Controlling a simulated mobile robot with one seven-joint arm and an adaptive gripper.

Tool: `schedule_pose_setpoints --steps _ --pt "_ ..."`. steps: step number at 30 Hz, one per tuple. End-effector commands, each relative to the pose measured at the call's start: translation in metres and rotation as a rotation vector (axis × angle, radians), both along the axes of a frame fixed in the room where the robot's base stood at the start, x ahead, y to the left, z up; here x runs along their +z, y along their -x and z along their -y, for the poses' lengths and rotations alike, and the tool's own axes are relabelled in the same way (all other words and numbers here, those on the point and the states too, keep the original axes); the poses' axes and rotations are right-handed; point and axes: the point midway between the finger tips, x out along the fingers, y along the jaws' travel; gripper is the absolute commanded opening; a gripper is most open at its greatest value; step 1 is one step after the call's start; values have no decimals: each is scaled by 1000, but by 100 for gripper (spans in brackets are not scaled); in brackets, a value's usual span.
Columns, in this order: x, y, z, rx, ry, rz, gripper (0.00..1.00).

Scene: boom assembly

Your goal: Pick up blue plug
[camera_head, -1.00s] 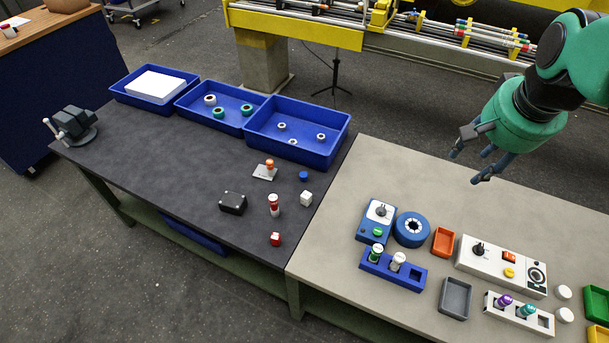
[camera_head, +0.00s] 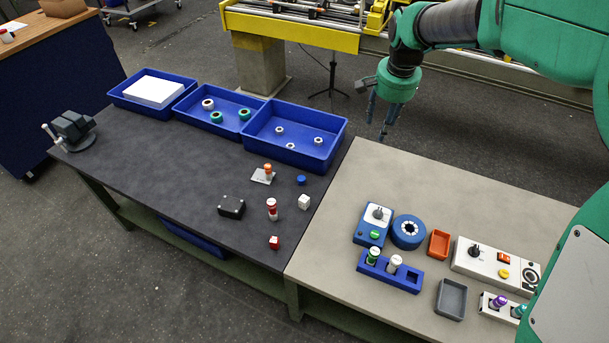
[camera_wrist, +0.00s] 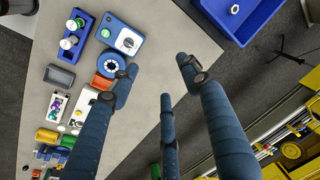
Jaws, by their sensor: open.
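The blue plug (camera_head: 301,180) is a small short blue cylinder on the dark left table, near its right edge. It stands beside a white cube (camera_head: 304,202). I do not see the plug in the wrist view. My gripper (camera_head: 381,122) is in the air beyond the far edge of the light table, to the right of the plug and well apart from it. It is open and empty. Its spread dark blue fingers (camera_wrist: 158,78) fill the middle of the wrist view.
Blue bins (camera_head: 293,136) stand along the back of the dark table. A black box (camera_head: 231,206), a red-and-white cylinder (camera_head: 272,209) and a small red block (camera_head: 274,242) lie near the plug. The light table (camera_head: 350,290) holds a blue ring (camera_head: 408,231), holders and control boxes.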

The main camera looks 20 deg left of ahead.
Motion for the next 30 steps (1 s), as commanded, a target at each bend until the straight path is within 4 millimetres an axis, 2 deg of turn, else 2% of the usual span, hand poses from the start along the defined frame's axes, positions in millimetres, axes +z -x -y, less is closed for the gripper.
schedule_pose_setpoints --steps 1,7,15,21,30 --pt "-11 -6 -14 0 3 -12 47" --pt "-48 -25 -63 -20 8 -44 47" --pt "-107 -40 -130 -48 21 -87 47" --pt "-157 -44 -178 -68 35 -117 47" --pt "-232 -37 -242 -98 57 -153 47"
